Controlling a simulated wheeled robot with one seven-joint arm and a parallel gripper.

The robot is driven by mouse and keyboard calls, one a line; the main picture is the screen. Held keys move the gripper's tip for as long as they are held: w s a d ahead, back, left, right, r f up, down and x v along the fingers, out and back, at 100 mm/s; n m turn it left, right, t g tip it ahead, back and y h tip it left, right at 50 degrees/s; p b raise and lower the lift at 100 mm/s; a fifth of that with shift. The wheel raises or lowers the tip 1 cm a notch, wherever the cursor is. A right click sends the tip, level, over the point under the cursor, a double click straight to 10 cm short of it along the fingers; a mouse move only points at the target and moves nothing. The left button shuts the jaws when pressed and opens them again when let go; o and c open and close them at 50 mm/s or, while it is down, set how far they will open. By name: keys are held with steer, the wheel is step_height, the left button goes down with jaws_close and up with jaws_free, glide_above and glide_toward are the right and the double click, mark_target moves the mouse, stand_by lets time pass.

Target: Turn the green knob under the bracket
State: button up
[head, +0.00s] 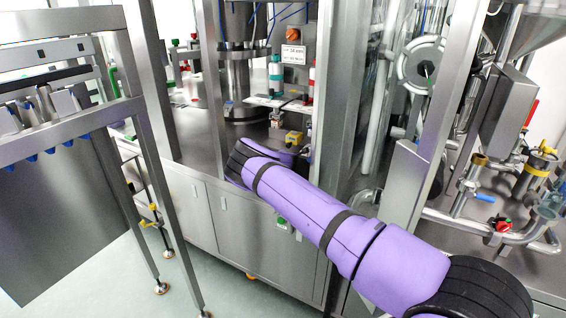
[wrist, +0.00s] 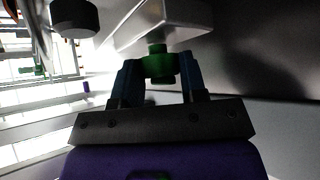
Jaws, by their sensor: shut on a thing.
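The green knob (wrist: 159,63) shows in the wrist view, directly under a pale bracket (wrist: 190,22). My gripper (wrist: 160,72) has its two blue fingers on either side of the knob, shut on it. The knob's upper part meets the underside of the bracket. In the head view my purple arm reaches into the machine bay, and its far end hides the gripper and the knob.
A dark round part (wrist: 74,18) hangs left of the bracket in the wrist view. In the head view a steel post (head: 338,110) stands close to the right of my arm's far end. A yellow part (head: 293,137) sits just behind that end. Steel cabinet doors (head: 240,225) lie below.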

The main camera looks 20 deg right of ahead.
steer(key=o, duration=0.9)
steer(key=shift+s, duration=0.1)
steer(key=v, duration=1)
steer(key=shift+s+a+r, duration=0.15)
steer(key=shift+s+r, duration=0.1)
steer(key=shift+r, duration=0.1)
